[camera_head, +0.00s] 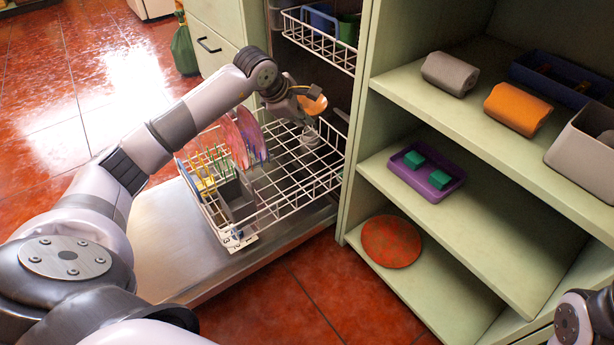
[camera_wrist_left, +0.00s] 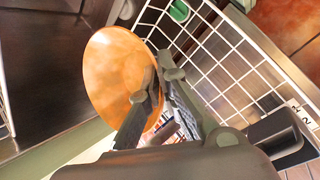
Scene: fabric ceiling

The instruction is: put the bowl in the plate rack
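The orange bowl (camera_head: 313,105) is tilted on its side above the far right part of the wire plate rack (camera_head: 290,205), which is pulled out over a metal door. My left gripper (camera_head: 300,91) is shut on the bowl's rim. In the left wrist view the bowl (camera_wrist_left: 112,78) fills the left middle, with the gripper fingers (camera_wrist_left: 163,88) close together at its right edge. The rack's wire grid (camera_wrist_left: 235,60) shows behind and to the right. Whether the bowl touches the rack is unclear. My right gripper is out of view; only part of that arm shows at bottom right.
Pink plates (camera_head: 243,137) stand in the rack's left part, beside a grey cutlery basket (camera_head: 237,199). A small grey item (camera_head: 310,138) is at the rack's far side. An upper rack (camera_head: 318,40) hangs above. Green shelves (camera_head: 480,235) stand close on the right.

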